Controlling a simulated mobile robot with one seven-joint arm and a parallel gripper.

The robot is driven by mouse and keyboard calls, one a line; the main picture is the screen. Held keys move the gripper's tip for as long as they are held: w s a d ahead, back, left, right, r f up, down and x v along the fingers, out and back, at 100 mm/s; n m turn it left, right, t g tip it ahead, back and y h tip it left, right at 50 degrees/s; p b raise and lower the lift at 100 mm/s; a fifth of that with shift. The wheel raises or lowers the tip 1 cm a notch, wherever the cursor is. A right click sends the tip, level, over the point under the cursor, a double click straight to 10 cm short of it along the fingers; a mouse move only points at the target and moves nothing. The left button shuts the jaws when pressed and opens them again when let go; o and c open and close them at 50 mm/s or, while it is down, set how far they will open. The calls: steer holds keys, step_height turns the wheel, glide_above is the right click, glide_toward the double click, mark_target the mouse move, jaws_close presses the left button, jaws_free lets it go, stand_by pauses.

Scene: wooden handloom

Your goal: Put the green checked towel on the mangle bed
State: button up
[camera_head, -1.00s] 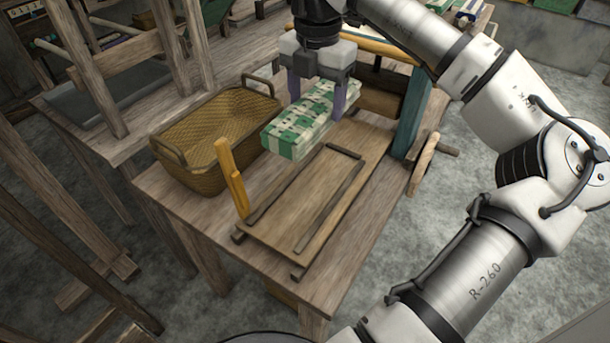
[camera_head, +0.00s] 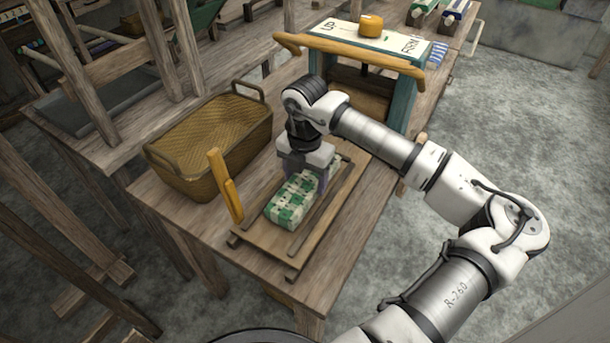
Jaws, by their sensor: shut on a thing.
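The green checked towel (camera_head: 291,203) is a folded green and white block over the mangle bed, between its two dark rails. My gripper (camera_head: 306,181) is above the towel's far part and is shut on it. The mangle bed (camera_head: 262,238) is a flat wooden board with dark rails on the worktable. The towel looks low, at or just above the board; I cannot tell whether it touches. The fingertips are partly hidden by the gripper body and the towel.
A woven basket (camera_head: 215,147), looking empty, stands left of the bed. A yellow wooden upright (camera_head: 226,185) rises at the bed's near left. The teal mangle frame (camera_head: 404,102) with a yellow bar (camera_head: 350,55) stands behind. Bare tabletop (camera_head: 181,208) shows at the near left.

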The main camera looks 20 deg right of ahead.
mark_target(305, 181)
steer(key=shift+f, duration=0.2)
steer(key=shift+f, duration=0.2)
steer(key=o, duration=1)
step_height(305, 181, up, 12)
steer(key=shift+r+b, duration=0.2)
steer(key=shift+b, duration=1.05)
